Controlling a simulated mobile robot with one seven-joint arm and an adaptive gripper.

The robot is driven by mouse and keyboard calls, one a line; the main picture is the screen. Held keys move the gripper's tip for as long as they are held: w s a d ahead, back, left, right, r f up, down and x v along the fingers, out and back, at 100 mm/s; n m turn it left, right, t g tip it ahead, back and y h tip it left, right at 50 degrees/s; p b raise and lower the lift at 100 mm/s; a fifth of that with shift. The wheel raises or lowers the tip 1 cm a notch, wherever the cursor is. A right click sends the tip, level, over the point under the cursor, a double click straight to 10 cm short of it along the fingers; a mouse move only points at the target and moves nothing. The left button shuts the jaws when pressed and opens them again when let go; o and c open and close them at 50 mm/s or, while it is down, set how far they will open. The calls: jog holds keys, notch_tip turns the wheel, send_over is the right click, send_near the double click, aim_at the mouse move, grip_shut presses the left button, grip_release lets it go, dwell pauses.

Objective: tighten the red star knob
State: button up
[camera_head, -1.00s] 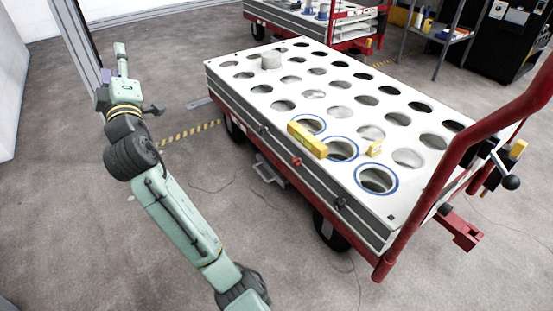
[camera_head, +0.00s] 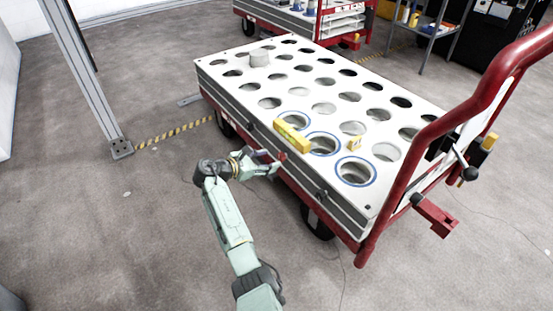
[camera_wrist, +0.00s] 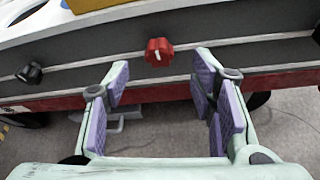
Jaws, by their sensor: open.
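The red star knob (camera_wrist: 159,52) sits on the grey side rail of the cart, with a white mark on its face. In the wrist view it lies beyond and between the fingertips of my gripper (camera_wrist: 160,85). My gripper is open, with purple pads apart and nothing between them, and does not touch the knob. In the head view my gripper (camera_head: 268,163) is beside the cart's side, close to the red knob (camera_head: 282,156).
Black knobs (camera_wrist: 30,74) sit along the same rail. The white cart top (camera_head: 232,88) has many round holes, a yellow block (camera_head: 291,137) and a grey cylinder (camera_head: 259,58). A red handle (camera_head: 420,140) rises at right. Open floor lies left.

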aim_at(279, 157)
jog(key=b+x, duration=0.1)
jog(key=x, duration=0.4)
jog(key=shift+w+d+f, duration=0.15)
jog(key=shift+w+d, duration=0.1)
jog(key=shift+c, duration=0.3)
jog(key=c, duration=1.1)
